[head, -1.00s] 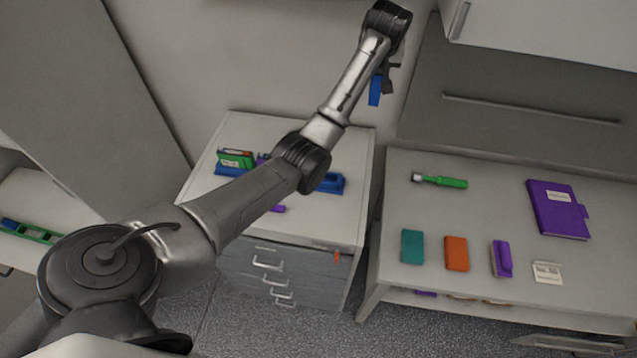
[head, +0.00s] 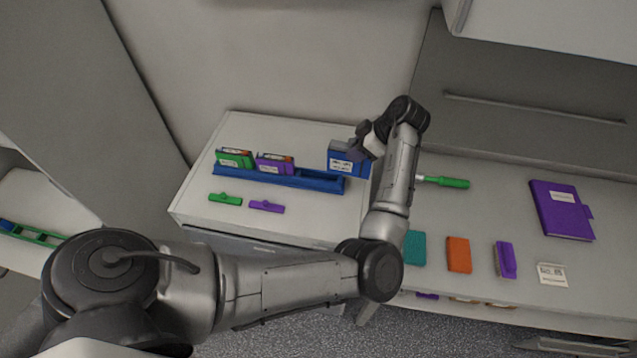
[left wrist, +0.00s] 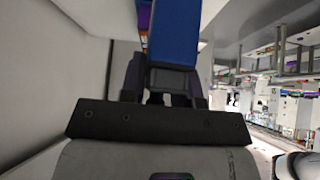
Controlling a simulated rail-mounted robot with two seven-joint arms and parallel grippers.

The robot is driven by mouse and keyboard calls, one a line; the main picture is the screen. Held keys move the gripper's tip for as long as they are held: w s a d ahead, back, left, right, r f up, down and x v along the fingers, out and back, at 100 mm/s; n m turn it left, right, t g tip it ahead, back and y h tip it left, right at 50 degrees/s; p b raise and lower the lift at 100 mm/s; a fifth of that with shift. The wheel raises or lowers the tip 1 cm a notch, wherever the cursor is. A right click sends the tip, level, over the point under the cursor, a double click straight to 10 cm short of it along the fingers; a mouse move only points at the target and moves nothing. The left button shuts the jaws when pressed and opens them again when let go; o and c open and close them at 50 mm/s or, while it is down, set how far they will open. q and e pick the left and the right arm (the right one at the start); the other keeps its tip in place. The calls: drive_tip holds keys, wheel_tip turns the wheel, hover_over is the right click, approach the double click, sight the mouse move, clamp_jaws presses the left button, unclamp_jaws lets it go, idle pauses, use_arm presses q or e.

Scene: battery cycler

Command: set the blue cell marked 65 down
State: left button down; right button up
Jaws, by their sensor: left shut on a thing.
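A blue cell (head: 344,159) with a white label is held by my left gripper (head: 364,150) above the right end of the blue rack on the cabinet top. The label is too small to read in the head view. In the left wrist view the blue cell (left wrist: 175,32) stands out beyond my shut fingers (left wrist: 160,85). The blue rack (head: 319,184) holds a green cell (head: 234,159) and a purple cell (head: 275,165) upright at its left and middle. Its right part looks empty. My right gripper is out of view.
A green clip (head: 225,199) and a purple clip (head: 266,207) lie in front of the rack. The right bench carries a green-handled tool (head: 445,182), a purple binder (head: 559,210), a teal block (head: 414,248), an orange block (head: 458,255), a purple brush (head: 505,260) and a white card (head: 551,274).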

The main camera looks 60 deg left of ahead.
use_arm(q)
drive_tip(key=shift+n+g, duration=0.3)
drive_tip(key=shift+n, duration=0.2)
drive_tip(key=s+a+f+p, duration=0.1)
drive_tip(key=a+f, duration=0.2)
drive_tip(key=f, duration=0.1)
drive_tip(key=s+a+f+p, duration=0.1)
drive_tip(key=s+a+f, duration=0.1)
drive_tip(key=a+f, duration=0.1)
drive_tip(key=s+a+f+p, duration=0.1)
drive_tip(key=a+f, duration=0.2)
drive_tip(key=f, duration=0.1)
drive_tip(key=shift+s+a+f, duration=0.15)
drive_tip(key=shift+s+f, duration=0.1)
drive_tip(key=shift+f, duration=0.1)
drive_tip(key=shift+f, duration=0.15)
drive_tip(key=c, duration=1.3)
unclamp_jaws()
drive_tip(key=shift+f, duration=0.15)
drive_tip(key=o, duration=0.5)
drive_tip(key=shift+c, duration=0.2)
